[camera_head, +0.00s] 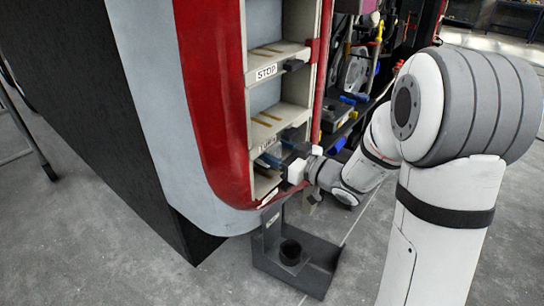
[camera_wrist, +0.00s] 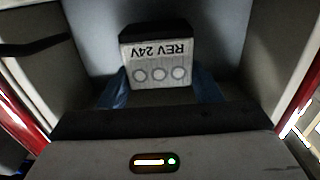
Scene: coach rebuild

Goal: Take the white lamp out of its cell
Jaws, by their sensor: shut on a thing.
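The white lamp (camera_wrist: 157,65) shows in the wrist view as a block with a pale front marked "REV 24V", upside down in the picture, three round spots and a dark upper side. My gripper (camera_wrist: 160,88) is shut on it, a blue fingertip at each side. In the head view my gripper (camera_head: 270,158) reaches into the lowest cell (camera_head: 262,187) of the cream rack. The lamp cannot be made out there behind the gripper. In the wrist view the lamp sits between the cell's side walls (camera_wrist: 270,50); whether it touches the cell floor I cannot tell.
Cells labelled "STOP" (camera_head: 266,72) and another with an unclear label (camera_head: 267,143) stand above. A red frame (camera_head: 205,90) borders the rack. A grey floor bracket (camera_head: 305,272) with a dark cup (camera_head: 290,252) stands below. Pipes and cables (camera_head: 365,75) crowd the right.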

